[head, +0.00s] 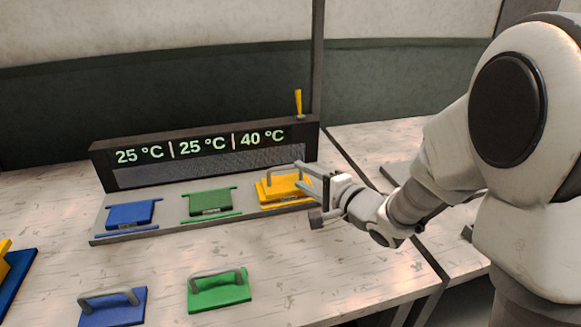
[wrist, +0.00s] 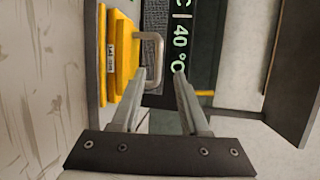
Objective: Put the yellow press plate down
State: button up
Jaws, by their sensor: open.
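The yellow press plate (head: 287,186), with a grey bar handle, rests on the yellow die station at the right end of the grey base. In the wrist view the yellow press plate (wrist: 125,55) stands at the left, its handle reaching toward the fingers. My gripper (head: 303,174) is at the right side of the handle. In the wrist view my gripper (wrist: 160,75) is open, with its fingertips close to the handle's lower end. I cannot tell whether a finger touches the handle. The die under the plate is mostly hidden.
A dark display (head: 205,153) reading 25, 25 and 40 °C stands behind the stations. Blue (head: 130,213) and green (head: 210,202) dies lie left of the yellow one. Blue (head: 112,307) and green (head: 220,290) handled plates lie in front. Bare bench (head: 330,265) is at front right.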

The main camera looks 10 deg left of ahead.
jog(key=s+d+r+n+h, duration=0.1)
jog(key=s+d+r+h, duration=0.15)
jog(key=d, duration=0.35)
jog(key=s+d+r+n+h, duration=0.1)
jog(key=d+h, duration=0.3)
jog(key=d, duration=0.3)
jog(key=s+d+r+n+h, duration=0.1)
jog(key=s+d+r+h, duration=0.1)
jog(key=d+h, duration=0.3)
jog(key=s+d+n+g, duration=0.1)
jog(key=s+n+g, duration=0.1)
jog(key=s, duration=0.8)
jog(key=s+d+n+g, duration=0.2)
jog(key=s+n+g, duration=0.1)
jog(key=s, duration=0.7)
jog(key=shift+s+d+f+n+g+p, duration=0.25)
jog(key=shift+s+d+n+g+p, duration=0.05)
jog(key=shift+n, duration=0.6)
jog(key=shift+r, duration=0.1)
notch_tip(320, 180, up, 13)
jog(key=p, duration=1.2)
jog(key=shift+f+p, duration=0.2)
jog(key=shift+p, duration=0.2)
